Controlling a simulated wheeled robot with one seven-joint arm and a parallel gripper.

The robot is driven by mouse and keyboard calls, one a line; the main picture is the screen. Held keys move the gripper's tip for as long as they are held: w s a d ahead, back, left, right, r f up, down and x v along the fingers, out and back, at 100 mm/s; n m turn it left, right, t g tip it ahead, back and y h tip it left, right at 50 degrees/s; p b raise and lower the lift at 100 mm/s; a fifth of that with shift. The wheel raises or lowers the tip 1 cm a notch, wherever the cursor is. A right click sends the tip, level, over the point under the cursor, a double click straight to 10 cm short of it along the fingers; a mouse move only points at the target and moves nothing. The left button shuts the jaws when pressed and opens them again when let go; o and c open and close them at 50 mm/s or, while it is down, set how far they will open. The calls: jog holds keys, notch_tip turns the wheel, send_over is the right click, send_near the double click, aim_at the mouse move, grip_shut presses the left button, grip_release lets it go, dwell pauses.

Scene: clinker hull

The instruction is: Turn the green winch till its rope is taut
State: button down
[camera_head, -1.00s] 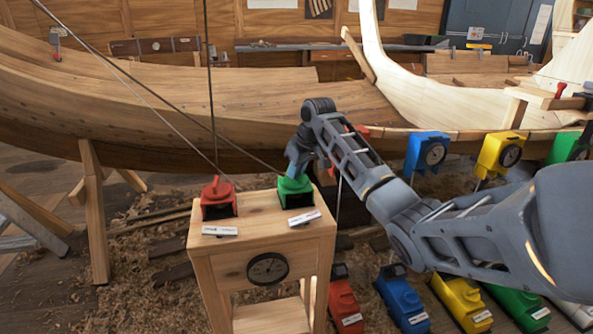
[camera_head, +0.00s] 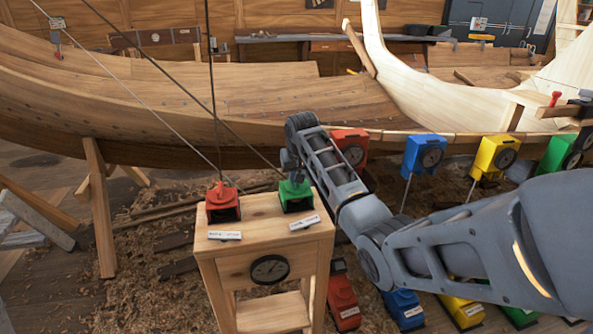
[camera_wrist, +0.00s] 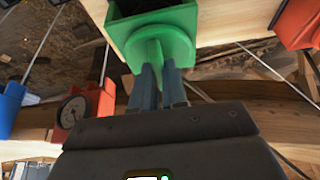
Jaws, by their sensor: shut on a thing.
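The green winch (camera_head: 296,195) stands on the right half of a wooden stand, beside a red winch (camera_head: 222,204). A thin rope runs from the green winch up to the upper left; it looks straight in the head view. My gripper (camera_head: 291,165) is at the top of the green winch. In the wrist view the green winch (camera_wrist: 160,40) is close ahead, and my gripper (camera_wrist: 160,80) has its fingers closed on either side of its green upright tab. A round dial (camera_head: 270,269) with a dark rim is on the stand's front; its reading is too small to tell.
The wooden stand (camera_head: 210,252) carries small white labels before the winches. Blue (camera_head: 424,157) and yellow (camera_head: 494,158) gauge boxes stand to the right, with coloured units on the floor below. A wooden hull (camera_head: 270,100) spans behind. Ropes rise left of my arm.

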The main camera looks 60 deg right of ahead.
jog(key=shift+a+f+m, duration=0.1)
jog(key=shift+f+m, duration=0.2)
jog(key=shift+m, duration=0.3)
jog(key=c, duration=1.2)
grip_release()
jog(key=shift+o, duration=0.2)
jog(key=shift+r, duration=0.1)
jog(key=shift+r+p, duration=0.15)
jog(key=shift+p, duration=0.15)
jog(key=shift+r, duration=0.2)
jog(key=v, duration=0.7)
jog(key=shift+b, duration=0.3)
jog(key=shift+w+a, duration=0.1)
jog(key=shift+a, duration=0.05)
